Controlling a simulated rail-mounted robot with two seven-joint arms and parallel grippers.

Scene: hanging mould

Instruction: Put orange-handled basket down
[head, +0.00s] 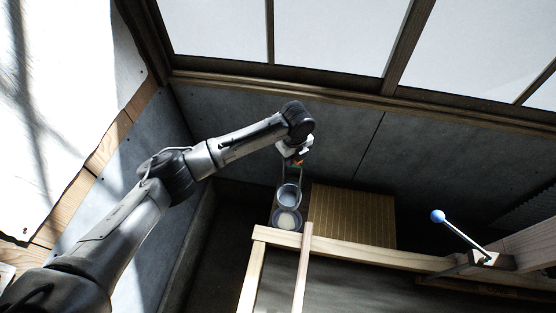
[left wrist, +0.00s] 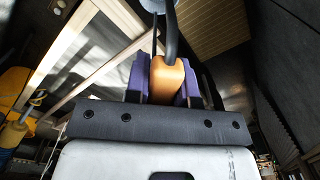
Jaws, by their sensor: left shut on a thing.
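My left gripper (head: 295,158) is shut on the orange handle of the basket. In the left wrist view the orange handle (left wrist: 168,78) sits between the purple fingers of my left gripper (left wrist: 165,85). The basket (head: 289,195) is a round grey metal container that hangs below the gripper on thin side bars. A round dark vessel with a pale inside (head: 287,220) shows just below the basket in the head view. I cannot tell whether the basket touches it. My right gripper is not in view.
A slatted wooden board (head: 352,216) lies right of the basket. A pale wooden frame (head: 350,253) runs in front. A lever with a blue ball (head: 437,216) stands at the right. A grey wall with windows is behind. A yellow object (left wrist: 14,90) shows at the left wrist view's left edge.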

